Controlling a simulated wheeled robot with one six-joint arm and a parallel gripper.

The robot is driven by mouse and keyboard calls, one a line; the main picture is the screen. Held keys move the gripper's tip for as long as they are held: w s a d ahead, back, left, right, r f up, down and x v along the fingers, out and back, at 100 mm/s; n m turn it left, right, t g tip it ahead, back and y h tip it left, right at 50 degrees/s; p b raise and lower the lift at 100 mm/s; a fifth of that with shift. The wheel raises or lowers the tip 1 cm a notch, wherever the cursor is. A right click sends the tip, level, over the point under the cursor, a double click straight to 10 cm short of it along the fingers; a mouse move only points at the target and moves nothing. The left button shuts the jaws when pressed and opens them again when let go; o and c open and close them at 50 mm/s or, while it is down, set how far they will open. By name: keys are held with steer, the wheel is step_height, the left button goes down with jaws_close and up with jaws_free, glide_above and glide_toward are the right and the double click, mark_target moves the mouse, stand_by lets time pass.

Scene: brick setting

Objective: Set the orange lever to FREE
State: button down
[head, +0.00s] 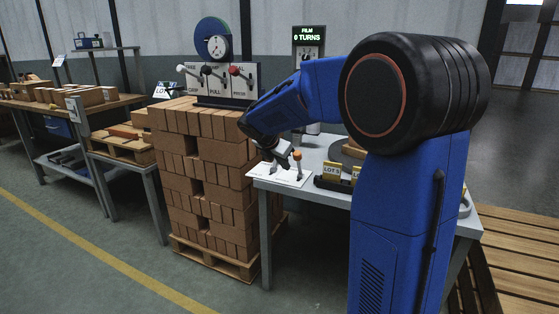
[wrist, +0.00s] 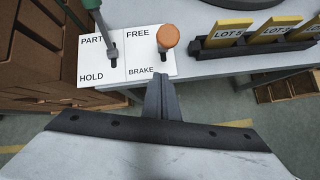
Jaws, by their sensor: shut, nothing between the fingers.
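The orange lever (wrist: 169,37) stands on a white plate (wrist: 88,68) beside the printed words FREE and BRAKE. Its round knob hides part of its shaft, and I cannot tell which end it is set to. In the head view the orange lever (head: 297,157) rises at the table's near left corner. My gripper (wrist: 161,78) is shut and empty. In the wrist view its fingertips are just below the plate's lower edge in the picture, below the orange knob and apart from it. In the head view my gripper (head: 281,163) is just left of the lever.
A grey-green lever (wrist: 97,20) stands on the same plate by PART and HOLD. A black holder (wrist: 248,42) with yellow LOT cards sits to the right. A brick stack (head: 205,165) stands left of the table. A panel with levers (head: 222,80) is behind it.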

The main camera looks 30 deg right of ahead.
steer(key=shift+w+d+r, duration=0.25)
steer(key=shift+d+r, duration=0.15)
steer(key=shift+d, duration=0.3)
steer(key=shift+w+d+r, duration=0.25)
steer(key=shift+d+r, duration=0.15)
steer(key=shift+d, duration=0.25)
steer(key=shift+d, duration=0.1)
steer(key=w+d+r+g+y, duration=0.3)
steer(key=w+d+y, duration=0.3)
steer(key=w+d, duration=0.2)
steer(key=shift+w+d+g, duration=0.2)
steer(key=shift+d+g, duration=0.6)
steer(key=shift+d, duration=0.7)
steer(key=shift+a, duration=0.1)
